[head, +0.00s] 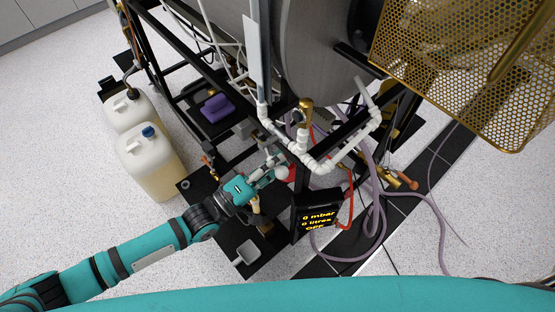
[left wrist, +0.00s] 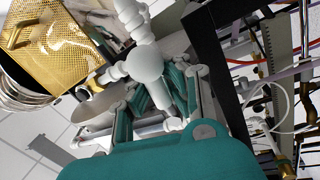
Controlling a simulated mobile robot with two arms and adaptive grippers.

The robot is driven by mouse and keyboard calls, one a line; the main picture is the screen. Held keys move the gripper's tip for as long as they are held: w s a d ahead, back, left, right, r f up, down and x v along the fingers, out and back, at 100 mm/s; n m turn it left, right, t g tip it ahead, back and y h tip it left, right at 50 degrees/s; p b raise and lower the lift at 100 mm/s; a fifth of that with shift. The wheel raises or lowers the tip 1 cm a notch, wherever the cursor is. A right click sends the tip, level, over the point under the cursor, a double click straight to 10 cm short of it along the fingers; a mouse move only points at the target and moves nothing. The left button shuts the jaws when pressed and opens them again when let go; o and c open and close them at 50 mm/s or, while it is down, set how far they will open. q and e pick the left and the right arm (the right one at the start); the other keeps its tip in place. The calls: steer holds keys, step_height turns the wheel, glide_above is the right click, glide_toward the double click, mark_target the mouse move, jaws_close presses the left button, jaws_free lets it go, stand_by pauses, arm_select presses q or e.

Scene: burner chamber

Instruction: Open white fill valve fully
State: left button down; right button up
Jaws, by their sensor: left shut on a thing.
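The white fill valve (head: 282,174) is a small white piece with a rounded body, beside the black display box. In the left wrist view, its round white body (left wrist: 145,64) sits on a ribbed white pipe, right at the fingers. My left gripper (head: 262,173) reaches it from the lower left in the head view. Its teal fingers (left wrist: 152,95) are shut on the valve, around its lower part. The exact grip and handle angle are partly hidden by the fingers. My right gripper is not in view.
White pipework (head: 318,163) runs just above the gripper. The black display box (head: 318,212) reads 0 mbar, 0 litres, OFF. A steel chamber (head: 310,50) and a golden mesh guard (head: 450,70) are overhead. Jugs (head: 150,160) stand left. Lilac hoses (head: 375,215) lie right.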

arm_select(q)
steer(key=shift+s+a+f+n+t+y, duration=0.1)
steer(key=shift+s+n+t+y, duration=0.1)
steer(key=shift+n, duration=0.65)
steer(key=shift+s+a+f+n+t+y, duration=0.1)
steer(key=shift+n+t+y, duration=0.1)
steer(key=shift+n, duration=0.65)
steer(key=shift+r, duration=0.1)
steer(key=shift+w+r+n, duration=0.1)
steer(key=shift+r+n, duration=0.1)
steer(key=shift+n, duration=0.1)
steer(key=c, duration=1.8)
jaws_free()
steer(key=o, duration=0.5)
steer(key=shift+s+a+r, duration=0.25)
steer(key=shift+a+r, duration=0.05)
steer(key=shift+r, duration=0.05)
steer(key=shift+o, duration=0.2)
steer(key=shift+w+d, duration=0.2)
steer(key=v, duration=1.2)
steer(key=shift+f, duration=0.15)
